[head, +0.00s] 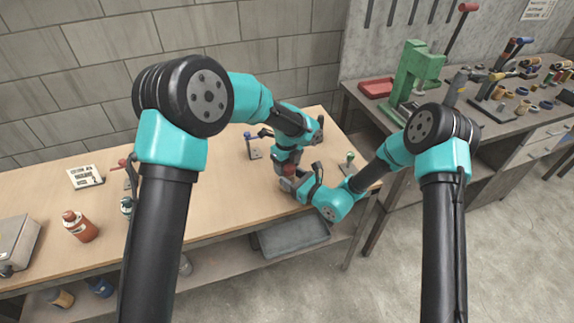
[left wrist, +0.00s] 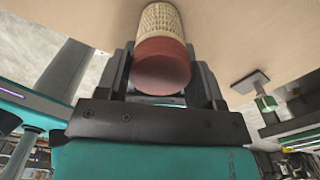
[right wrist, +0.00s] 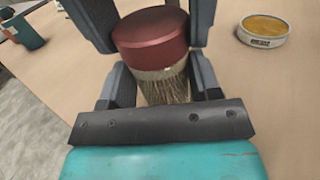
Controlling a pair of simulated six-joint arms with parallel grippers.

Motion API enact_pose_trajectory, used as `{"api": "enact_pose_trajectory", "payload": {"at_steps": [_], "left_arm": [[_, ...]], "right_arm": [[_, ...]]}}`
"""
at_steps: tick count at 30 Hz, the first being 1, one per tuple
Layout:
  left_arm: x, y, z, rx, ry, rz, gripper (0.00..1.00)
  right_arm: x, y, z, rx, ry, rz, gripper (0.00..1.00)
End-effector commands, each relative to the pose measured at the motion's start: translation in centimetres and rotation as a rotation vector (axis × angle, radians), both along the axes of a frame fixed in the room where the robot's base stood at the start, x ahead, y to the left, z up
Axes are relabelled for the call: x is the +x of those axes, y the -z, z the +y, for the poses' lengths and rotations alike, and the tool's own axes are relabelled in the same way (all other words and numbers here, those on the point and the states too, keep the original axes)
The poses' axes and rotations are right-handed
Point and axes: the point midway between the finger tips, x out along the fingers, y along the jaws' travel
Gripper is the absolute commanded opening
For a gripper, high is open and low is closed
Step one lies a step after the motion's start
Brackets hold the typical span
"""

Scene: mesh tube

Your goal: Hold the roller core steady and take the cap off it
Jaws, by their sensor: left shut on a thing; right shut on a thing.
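The roller core is a mesh-walled tube; its pale woven body shows in the left wrist view (left wrist: 161,20) and the right wrist view (right wrist: 165,85). A dark red cap (left wrist: 162,66) sits on its end, and it also shows in the right wrist view (right wrist: 151,35). My left gripper (head: 288,160) comes from above and is shut on the cap, with a finger on each side. My right gripper (head: 296,184) is low at the table's right part, shut around the mesh body just below the cap. In the head view the grippers hide most of the core.
A small green-topped stand (head: 349,160) is right of the grippers, and a blue-topped item (head: 252,147) is to their left. A round tin with yellow contents (right wrist: 265,30) is nearby. A red bottle (head: 80,228) stands far left. The table middle is clear.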

Motion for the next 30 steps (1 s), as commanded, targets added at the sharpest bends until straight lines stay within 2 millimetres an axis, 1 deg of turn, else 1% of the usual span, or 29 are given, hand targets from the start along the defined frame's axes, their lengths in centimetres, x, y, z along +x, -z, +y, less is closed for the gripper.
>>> {"api": "enact_pose_trajectory", "payload": {"at_steps": [5,8,10,30], "left_arm": [[0.01,-0.02,-0.01,-0.001,-0.020,-0.001,0.33],[0.01,-0.02,-0.01,-0.001,-0.082,-0.001,0.33],[0.02,-0.03,-0.02,-0.001,-0.153,-0.001,0.33],[0.03,-0.10,-0.04,-0.001,-1.068,-0.001,0.33]], "right_arm": [[-0.02,0.00,0.02,0.000,-0.001,0.000,0.00],[-0.02,0.00,0.02,0.000,-0.001,0.000,0.00],[-0.02,0.00,0.02,0.000,-0.001,0.000,0.00],[-0.04,0.00,0.03,0.000,-0.001,0.000,0.00]]}}
